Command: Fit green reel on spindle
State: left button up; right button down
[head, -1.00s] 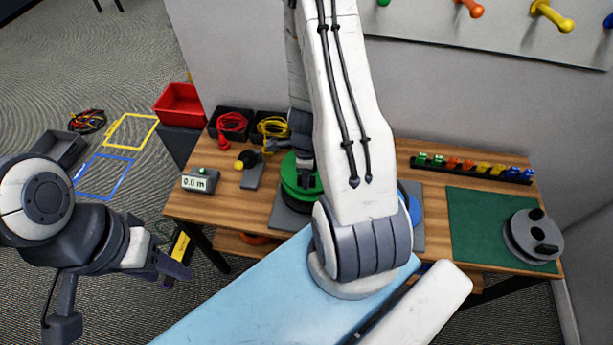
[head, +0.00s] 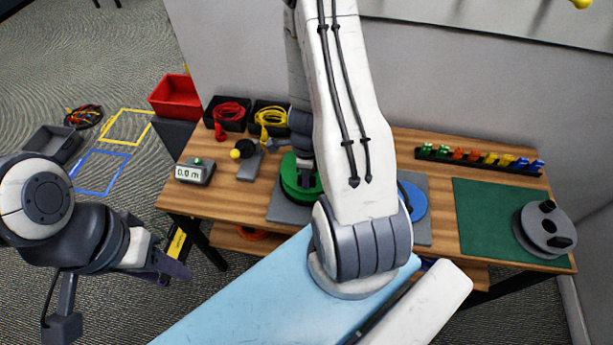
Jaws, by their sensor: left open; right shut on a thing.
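The green reel (head: 290,184) is on or just above a grey mat (head: 285,214) on the wooden bench, partly hidden by my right arm. My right gripper (head: 306,182) is at the reel from above and shut on it; the fingertips are hard to make out. I cannot tell whether the reel touches the mat. My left gripper (head: 174,270) is open and empty, in front of the bench at left. On the wall panel (head: 480,26), only a yellow peg end (head: 581,3) shows at the top edge; no green spindle is in view.
A blue reel (head: 415,202) lies right of my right arm. A grey reel-like disc (head: 546,230) sits on a green mat (head: 483,218). Black bins with red cable (head: 229,110) and yellow cable (head: 270,118), a meter (head: 194,172) and a coloured connector row (head: 480,158) stand on the bench.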

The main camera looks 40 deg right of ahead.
jog(key=c, duration=0.7)
grip_release()
jog(key=shift+r, duration=0.1)
notch_tip(320, 180, up, 10)
jog(key=p, duration=1.1)
jog(key=w+a+r+n+y+b, duration=0.1)
jog(key=a+r+n+b, duration=0.25)
jog(key=a+n, duration=0.55)
jog(key=w+a+r+n+y+b, duration=0.1)
jog(key=a+r+n+b, duration=0.2)
jog(key=a+r+n, duration=0.5)
jog(key=s+a+r+n+b, duration=0.1)
jog(key=s+a+n, duration=0.2)
jog(key=n, duration=0.3)
jog(key=s+a+r+n+b, duration=0.1)
jog(key=s+a+n+b, duration=0.1)
jog(key=s+n, duration=0.4)
jog(key=s+a+r+n+h+b, duration=0.1)
jog(key=s+a+n, duration=0.3)
jog(key=s+n, duration=0.1)
jog(key=shift+s+a+r+n, duration=0.1)
jog(key=shift+a+r+n, duration=0.15)
jog(key=shift+n, duration=0.15)
